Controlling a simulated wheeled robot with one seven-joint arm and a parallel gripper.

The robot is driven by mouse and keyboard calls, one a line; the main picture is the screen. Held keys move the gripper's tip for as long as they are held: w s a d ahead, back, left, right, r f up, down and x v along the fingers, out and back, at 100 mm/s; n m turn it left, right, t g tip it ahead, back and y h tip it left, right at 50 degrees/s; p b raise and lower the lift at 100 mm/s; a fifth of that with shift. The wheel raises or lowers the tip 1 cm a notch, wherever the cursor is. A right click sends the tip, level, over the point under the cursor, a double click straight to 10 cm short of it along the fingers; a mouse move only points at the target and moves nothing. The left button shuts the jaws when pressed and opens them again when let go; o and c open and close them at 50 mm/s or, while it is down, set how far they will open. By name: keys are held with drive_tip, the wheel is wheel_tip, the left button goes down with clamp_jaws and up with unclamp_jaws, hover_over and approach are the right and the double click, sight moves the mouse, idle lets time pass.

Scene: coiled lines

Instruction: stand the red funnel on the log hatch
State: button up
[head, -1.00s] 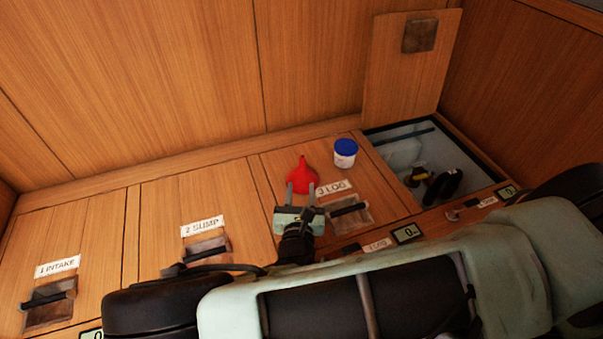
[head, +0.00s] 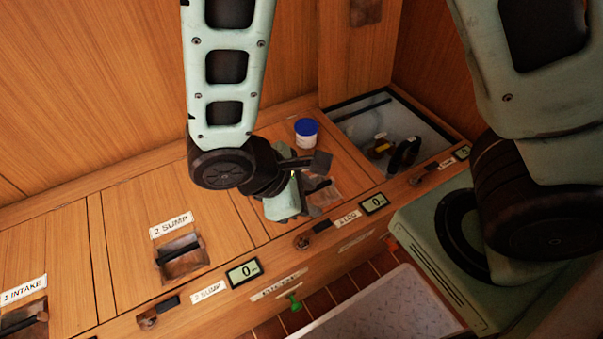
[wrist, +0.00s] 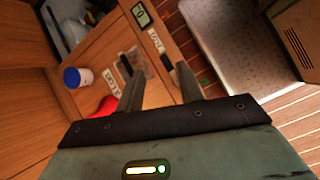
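The red funnel (wrist: 107,106) shows only in part in the wrist view, beside and partly behind the left finger; whether it stands upright or is tilted cannot be told. In the head view my arm hides it. The log hatch (head: 347,168) is a closed wooden lid with a "3 LOG" label (wrist: 113,82) and a recessed dark handle (wrist: 138,62). My gripper (wrist: 154,68) is over the log hatch, its two fingers wide apart with nothing between them.
A white tub with a blue lid (head: 306,132) stands on the back of the log hatch. To its right is an open compartment (head: 352,114) with dark and yellow items inside. The sump hatch (head: 128,235) is closed and clear. A speckled pale surface (head: 385,310) lies below the front edge.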

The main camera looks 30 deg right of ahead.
drive_tip(key=s+a+r+m+y, duration=0.2)
drive_tip(key=r+m+y, duration=0.1)
drive_tip(key=r, duration=0.3)
drive_tip(key=s+a+r+m+y, duration=0.1)
drive_tip(key=s+r+m+y, duration=0.1)
drive_tip(key=r, duration=0.4)
drive_tip(key=shift+s+a+m+y, duration=0.2)
drive_tip(key=shift+a+m+y, duration=0.25)
drive_tip(key=shift+y, duration=0.75)
drive_tip(key=shift+d, duration=0.1)
wheel_tip(320, 180, up, 30)
drive_tip(key=p, duration=2.9)
drive_tip(key=shift+f, duration=0.2)
